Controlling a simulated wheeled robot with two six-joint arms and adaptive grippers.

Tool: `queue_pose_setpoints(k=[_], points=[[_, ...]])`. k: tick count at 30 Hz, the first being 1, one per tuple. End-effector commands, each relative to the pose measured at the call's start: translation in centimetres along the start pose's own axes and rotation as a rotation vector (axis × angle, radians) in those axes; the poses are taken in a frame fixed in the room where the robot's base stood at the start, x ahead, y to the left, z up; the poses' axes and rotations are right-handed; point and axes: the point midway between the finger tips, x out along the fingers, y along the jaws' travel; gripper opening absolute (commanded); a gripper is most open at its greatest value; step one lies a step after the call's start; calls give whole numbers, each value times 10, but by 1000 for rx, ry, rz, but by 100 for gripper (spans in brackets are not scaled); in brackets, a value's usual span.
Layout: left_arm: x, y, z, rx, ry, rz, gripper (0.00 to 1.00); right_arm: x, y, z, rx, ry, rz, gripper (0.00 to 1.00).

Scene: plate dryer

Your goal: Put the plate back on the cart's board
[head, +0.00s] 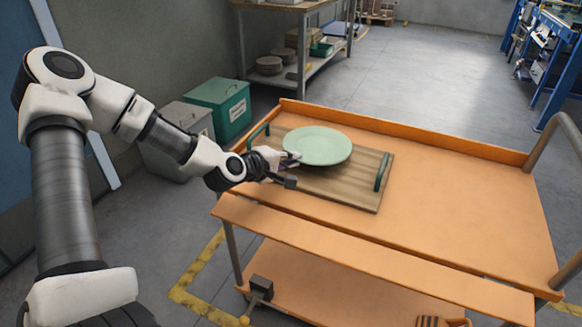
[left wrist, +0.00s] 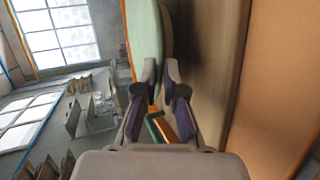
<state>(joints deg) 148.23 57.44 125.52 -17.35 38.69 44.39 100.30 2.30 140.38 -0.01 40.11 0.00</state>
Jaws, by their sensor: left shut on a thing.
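The pale green plate (head: 318,146) lies roughly level over the far part of the wooden board (head: 345,192), which has green handles and rests on the orange cart (head: 440,215). My left gripper (head: 289,168) is shut on the plate's near left rim. In the left wrist view the plate (left wrist: 145,35) shows edge-on between the two fingers (left wrist: 161,85), with the board (left wrist: 208,60) close beside its underside. I cannot tell whether the plate touches the board or is slightly above it. My right gripper is not in view.
The cart has a raised orange rim and a metal handle (head: 545,140) at the right. Its top right of the board is clear. Green (head: 222,105) and grey (head: 185,130) bins stand behind at the left. A shelf (head: 300,75) with stacked dishes stands at the back.

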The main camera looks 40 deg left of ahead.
Motion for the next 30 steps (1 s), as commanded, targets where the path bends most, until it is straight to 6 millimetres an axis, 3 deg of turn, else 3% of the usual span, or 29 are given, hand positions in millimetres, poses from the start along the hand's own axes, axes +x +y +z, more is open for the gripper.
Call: queue_pose_setpoints(k=[2,11,12,13,14,24,30], points=[[7,-16,0,3,1,-1,0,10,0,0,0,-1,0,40],[7,-17,0,2,1,3,0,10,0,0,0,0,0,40],[7,-17,0,1,1,1,19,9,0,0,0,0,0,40],[7,-16,0,1,1,1,29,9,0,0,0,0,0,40],[7,-16,0,1,1,1,33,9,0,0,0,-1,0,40],[4,-14,0,-1,1,2,33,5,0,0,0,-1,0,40],[-19,-9,-1,-11,3,3,33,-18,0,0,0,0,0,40]])
